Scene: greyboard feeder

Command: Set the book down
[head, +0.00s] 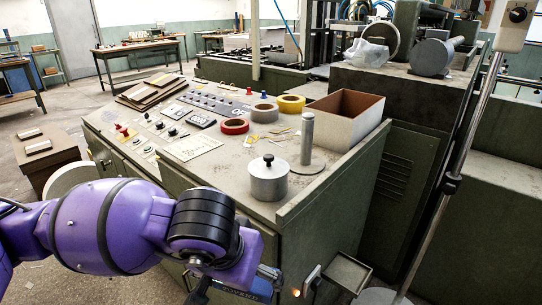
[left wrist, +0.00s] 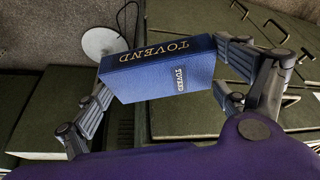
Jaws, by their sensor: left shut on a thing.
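A blue book (left wrist: 165,75) with gold lettering reading TOVEND is held in my left gripper (left wrist: 170,90), between its dark fingers in the left wrist view. In the head view, only a small blue part of the book (head: 246,291) shows at the bottom edge, below my purple left wrist. My left gripper (head: 234,284) is there too, in front of the green console's front face and below its top. The rest of the book is hidden by my arm or cut off by the frame. My right gripper is not in view.
The console top (head: 240,165) carries a metal canister (head: 268,181), tape rolls (head: 234,126), an upright post (head: 307,140), an open box (head: 345,118) and stacked boards (head: 150,90). A small tray (head: 347,273) sticks out at the front. A pole (head: 455,175) stands at right.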

